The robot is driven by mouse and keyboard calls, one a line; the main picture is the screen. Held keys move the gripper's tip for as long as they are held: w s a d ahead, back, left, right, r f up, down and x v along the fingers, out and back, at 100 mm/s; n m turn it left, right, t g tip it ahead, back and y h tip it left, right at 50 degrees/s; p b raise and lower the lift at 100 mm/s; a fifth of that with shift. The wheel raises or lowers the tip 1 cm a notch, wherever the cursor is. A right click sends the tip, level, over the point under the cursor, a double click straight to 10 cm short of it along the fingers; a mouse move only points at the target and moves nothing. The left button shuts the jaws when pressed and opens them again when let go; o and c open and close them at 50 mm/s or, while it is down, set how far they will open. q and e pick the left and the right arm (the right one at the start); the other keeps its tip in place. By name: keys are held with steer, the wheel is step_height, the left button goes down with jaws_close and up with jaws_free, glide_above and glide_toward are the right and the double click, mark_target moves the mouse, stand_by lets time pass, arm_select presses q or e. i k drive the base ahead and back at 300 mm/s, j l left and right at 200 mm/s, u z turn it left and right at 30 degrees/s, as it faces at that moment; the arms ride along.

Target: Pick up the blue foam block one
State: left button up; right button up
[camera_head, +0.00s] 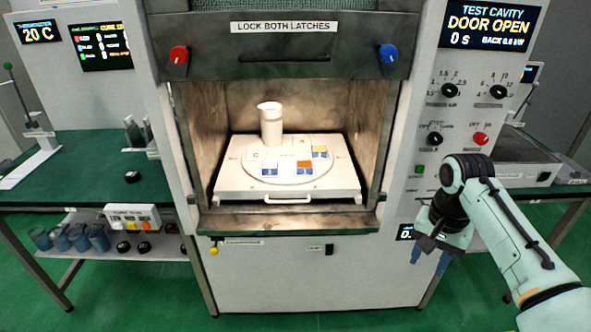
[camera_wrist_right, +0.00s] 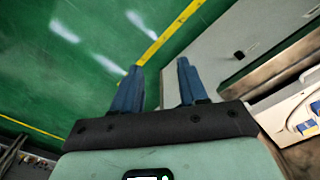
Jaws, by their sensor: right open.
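Several small blocks with blue sides sit on a round white turntable (camera_head: 262,180) inside the open cavity. One block (camera_head: 270,168) is at the front left with a pale top, one (camera_head: 304,167) has an orange top, and one (camera_head: 319,153) at the back right has a yellow top. I cannot tell which is block one. My right gripper (camera_head: 431,257) is open and empty, outside the cavity to its right, with its blue fingers pointing down. In the right wrist view its fingers (camera_wrist_right: 159,66) are apart over the floor. My left gripper is not in view.
A white cylinder (camera_head: 270,125) stands behind the blocks. The turntable rests on a white tray with a front handle (camera_head: 288,200). Cavity walls and a raised dark door (camera_head: 285,50) frame the opening. Side tables stand left and right.

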mark_target(303, 167)
steer(key=i+l+u, duration=0.25)
steer(key=i+u, duration=0.2)
steer(key=i+l+u, duration=0.8)
steer(key=i+l, duration=0.05)
steer(key=l, duration=0.05)
